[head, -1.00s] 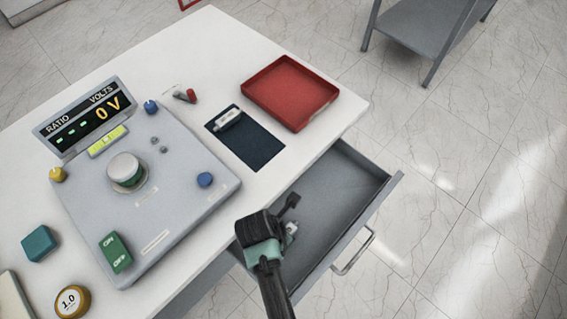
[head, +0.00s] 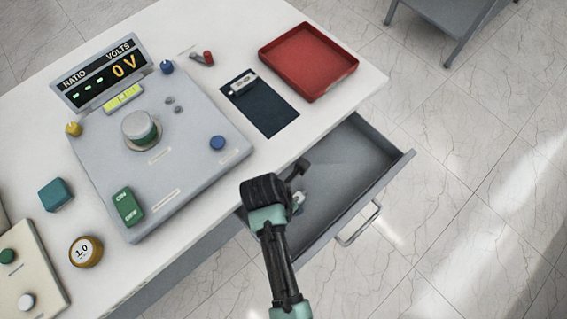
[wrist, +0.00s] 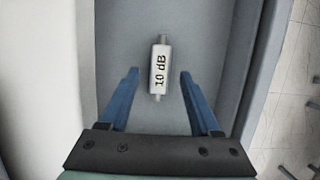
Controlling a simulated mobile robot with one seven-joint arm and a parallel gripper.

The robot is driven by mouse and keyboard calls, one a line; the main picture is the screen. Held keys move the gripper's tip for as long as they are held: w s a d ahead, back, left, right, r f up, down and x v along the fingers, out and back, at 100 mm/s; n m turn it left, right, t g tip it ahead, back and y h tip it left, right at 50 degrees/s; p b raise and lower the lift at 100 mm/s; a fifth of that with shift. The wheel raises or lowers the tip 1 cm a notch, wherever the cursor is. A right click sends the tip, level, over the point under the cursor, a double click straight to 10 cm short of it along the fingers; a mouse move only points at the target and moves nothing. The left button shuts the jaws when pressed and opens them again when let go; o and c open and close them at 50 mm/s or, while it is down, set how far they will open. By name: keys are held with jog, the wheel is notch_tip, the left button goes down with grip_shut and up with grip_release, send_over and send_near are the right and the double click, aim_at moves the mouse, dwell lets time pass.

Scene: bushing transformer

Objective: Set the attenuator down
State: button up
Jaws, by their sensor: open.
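The attenuator is a small pale cylinder marked "10 dB" (wrist: 160,62). In the wrist view it lies in the grey open drawer (wrist: 215,25), with its narrow ends pointing up and down the picture. My gripper (wrist: 158,76) is open, with one blue finger on each side of the attenuator and a gap on both sides. The head view shows my gripper (head: 296,186) over the drawer (head: 345,160), and my wrist hides most of the attenuator there.
A dark mat (head: 268,112) on the white table holds another small pale part (head: 243,83). A red tray (head: 308,62) stands beside it. The grey instrument (head: 185,165) reads 0 V. The drawer walls rise close around my gripper; the drawer floor otherwise looks clear.

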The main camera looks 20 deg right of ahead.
jog(key=v, duration=1)
jog(key=w+r+m+t, duration=0.5)
jog(key=w+r+t, duration=0.1)
jog(key=w+r, duration=0.7)
jog(key=w+a+r+m+t, duration=0.1)
jog(key=w+r+m+t, duration=0.15)
jog(key=r, duration=0.55)
jog(key=w+a+r+m+t, duration=0.2)
jog(key=r+m+t, duration=0.15)
jog(key=r, duration=0.45)
jog(key=w+a+r+m+t, duration=0.1)
jog(key=w+r+m+t, duration=0.15)
jog(key=r, duration=0.65)
jog(key=s+a+r+m+t+y, duration=0.1)
jog(key=s+r+m+t, duration=0.3)
jog(key=r, duration=1)
jog(key=s+a+r+m+t+y, duration=0.2)
jog(key=s+r+m+t, duration=0.2)
jog(key=r, duration=1)
jog(key=s+t, duration=0.3)
jog(key=s, duration=0.2)
jog(key=shift+s+a+t, duration=0.15)
jog(key=shift+s+t, duration=0.1)
jog(key=shift+t, duration=0.1)
jog(key=shift+m, duration=0.25)
